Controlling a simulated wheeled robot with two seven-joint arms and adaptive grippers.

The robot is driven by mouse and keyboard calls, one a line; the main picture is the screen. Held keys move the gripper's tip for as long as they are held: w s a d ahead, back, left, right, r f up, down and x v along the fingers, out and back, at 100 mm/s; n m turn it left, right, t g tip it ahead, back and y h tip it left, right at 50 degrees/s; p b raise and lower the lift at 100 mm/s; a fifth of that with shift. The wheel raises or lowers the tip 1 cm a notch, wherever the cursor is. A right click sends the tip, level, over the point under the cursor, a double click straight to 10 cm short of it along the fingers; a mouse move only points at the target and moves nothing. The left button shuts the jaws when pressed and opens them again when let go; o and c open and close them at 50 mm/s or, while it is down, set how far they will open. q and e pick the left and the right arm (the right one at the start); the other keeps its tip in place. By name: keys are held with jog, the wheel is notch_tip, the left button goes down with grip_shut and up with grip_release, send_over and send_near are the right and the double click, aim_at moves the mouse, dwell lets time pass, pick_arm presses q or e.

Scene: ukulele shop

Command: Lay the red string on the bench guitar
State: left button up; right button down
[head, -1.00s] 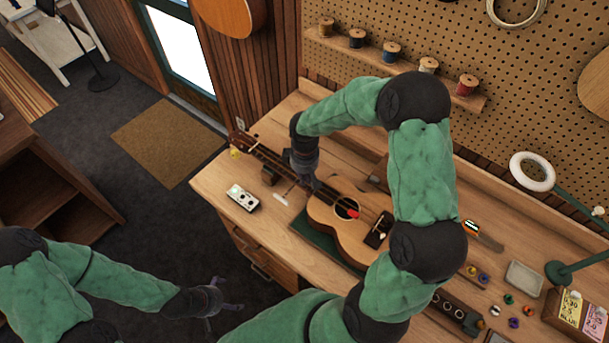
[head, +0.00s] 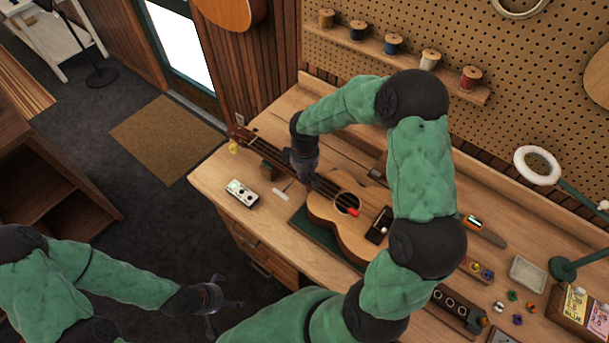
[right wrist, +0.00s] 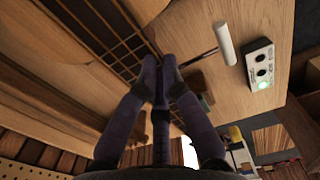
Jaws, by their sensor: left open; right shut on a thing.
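The bench guitar (head: 340,231) lies face up on the bench, its neck pointing to the upper left. A short red piece (head: 353,211), apparently part of the red string, shows over the sound hole; any thin strand is too fine to make out. My right gripper (head: 306,180) is low over the neck near the body. In the right wrist view its fingertips (right wrist: 160,68) are closed together over the fretboard (right wrist: 100,30), with a slim dark piece between them, mostly hidden. My left gripper (head: 222,297) is open and empty, off the bench's front edge.
A pedal-like box (head: 242,193) and a small white bar (head: 281,193) lie left of the guitar. A green mat (head: 318,237) is under the body. A tray (head: 527,274), lamp (head: 562,270) and small parts are at right. Spools (head: 393,45) line the back shelf.

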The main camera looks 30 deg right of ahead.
jog(key=c, duration=1.3)
grip_release()
jog(key=shift+o, duration=1.3)
notch_tip(320, 180, up, 7)
jog(key=p, duration=0.4)
